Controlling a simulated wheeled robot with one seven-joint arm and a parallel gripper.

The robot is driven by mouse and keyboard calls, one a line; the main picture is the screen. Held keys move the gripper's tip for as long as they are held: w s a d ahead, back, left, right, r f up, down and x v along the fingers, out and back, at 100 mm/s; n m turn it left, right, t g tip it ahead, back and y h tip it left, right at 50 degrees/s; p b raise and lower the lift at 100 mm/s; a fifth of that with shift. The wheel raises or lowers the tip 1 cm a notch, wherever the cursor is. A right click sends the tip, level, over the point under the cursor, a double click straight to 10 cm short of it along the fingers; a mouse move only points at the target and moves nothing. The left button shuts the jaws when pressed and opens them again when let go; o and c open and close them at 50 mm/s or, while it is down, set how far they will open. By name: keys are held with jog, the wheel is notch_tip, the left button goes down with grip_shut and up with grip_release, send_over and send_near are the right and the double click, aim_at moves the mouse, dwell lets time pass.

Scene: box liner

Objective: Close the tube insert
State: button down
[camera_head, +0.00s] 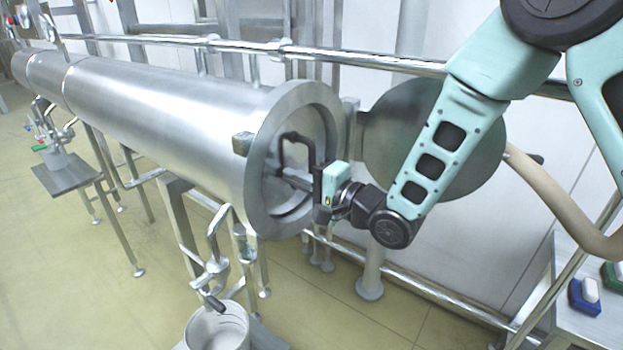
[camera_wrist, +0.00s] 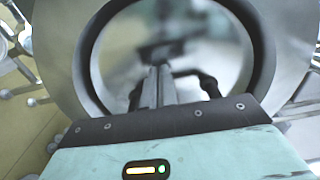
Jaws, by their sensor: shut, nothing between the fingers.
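The steel tube (camera_head: 160,100) lies horizontally, its flanged mouth (camera_head: 257,205) facing right. Inside the mouth sits the tube insert, a round shiny plate (camera_wrist: 220,52) with a black handle (camera_head: 283,148). Parts of the handle also show in the wrist view (camera_wrist: 209,86) on both sides of my fingers. My gripper (camera_head: 285,174) is shut and reaches into the mouth at the handle, its fingers (camera_wrist: 157,75) pointing at the plate. Nothing shows held between them. Whether the fingers touch the handle or plate I cannot tell. My gripper hides part of the plate.
A round steel lid (camera_head: 400,120) stands swung open beside the mouth, behind my arm. A horizontal pipe (camera_head: 340,57) runs behind the tube. A bucket (camera_head: 218,330) stands below a tap. Blue and green brushes (camera_head: 585,297) lie on a bench at the lower right.

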jog(key=shift+w+a, duration=0.15)
jog(key=shift+a, duration=0.05)
jog(key=b+x, duration=0.1)
jog(key=x, duration=0.4)
jog(key=shift+w+a+f, duration=0.1)
jog(key=shift+w+a, duration=0.25)
jog(key=shift+a, duration=0.05)
jog(key=shift+r, duration=0.3)
jog(key=shift+a, duration=0.1)
